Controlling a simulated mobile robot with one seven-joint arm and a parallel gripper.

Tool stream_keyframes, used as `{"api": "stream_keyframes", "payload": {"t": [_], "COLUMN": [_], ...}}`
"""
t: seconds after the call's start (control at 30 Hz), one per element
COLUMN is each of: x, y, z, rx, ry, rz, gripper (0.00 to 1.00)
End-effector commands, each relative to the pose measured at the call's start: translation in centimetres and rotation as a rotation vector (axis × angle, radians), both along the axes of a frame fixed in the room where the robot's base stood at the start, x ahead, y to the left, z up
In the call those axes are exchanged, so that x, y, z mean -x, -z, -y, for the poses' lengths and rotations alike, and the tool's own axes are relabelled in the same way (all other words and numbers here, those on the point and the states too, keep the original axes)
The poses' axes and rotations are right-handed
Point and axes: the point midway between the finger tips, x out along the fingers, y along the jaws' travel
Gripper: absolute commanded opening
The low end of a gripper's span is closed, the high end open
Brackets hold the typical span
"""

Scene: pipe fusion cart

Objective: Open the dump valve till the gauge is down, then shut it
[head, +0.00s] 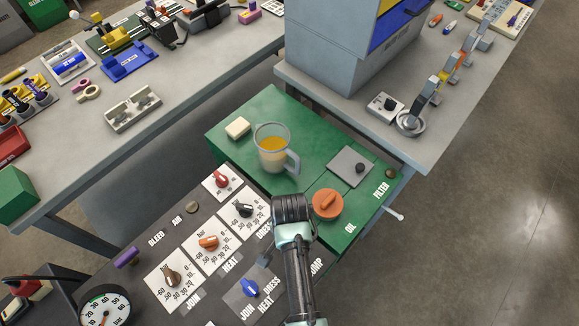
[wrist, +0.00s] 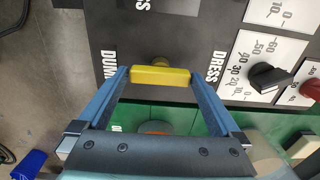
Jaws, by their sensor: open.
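The dump valve's yellow handle (wrist: 160,76) lies crosswise between the DUMP and DRESS labels in the wrist view. My gripper (wrist: 160,84) is open, with one finger at each end of the handle; I cannot tell whether they touch it. In the head view my arm hides the handle and the fingers. The round pressure gauge (head: 104,306), marked in bar, is at the bottom left of the head view, cut by the frame edge. Its needle is too small to read surely.
Beside the valve are a black knob (head: 243,210), an orange knob (head: 208,242), a red knob (head: 221,180) and a blue selector (head: 250,288). An orange oil cap (head: 327,203) and a jug (head: 271,150) of amber liquid stand on the green tank (head: 222,137).

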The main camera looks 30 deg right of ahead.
Motion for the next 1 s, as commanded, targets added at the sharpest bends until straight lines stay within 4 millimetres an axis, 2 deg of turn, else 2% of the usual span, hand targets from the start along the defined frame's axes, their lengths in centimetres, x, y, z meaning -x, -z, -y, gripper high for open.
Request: {"api": "stream_keyframes", "payload": {"t": [0.07, 0.1, 0.43, 0.73, 1.0], "x": [-0.01, -0.02, 0.00, 0.01, -0.01], "y": [-0.02, -0.03, -0.05, -0.15, -0.30], "z": [0.01, 0.00, 0.01, 0.01, 0.04], "rx": [0.000, 0.000, 0.000, 0.000, 0.000], "ry": [0.000, 0.000, 0.000, -0.039, -0.200], "rz": [0.000, 0.000, 0.000, -0.001, -0.002], "gripper": [1.00, 0.96, 0.38, 0.38, 0.38]}}
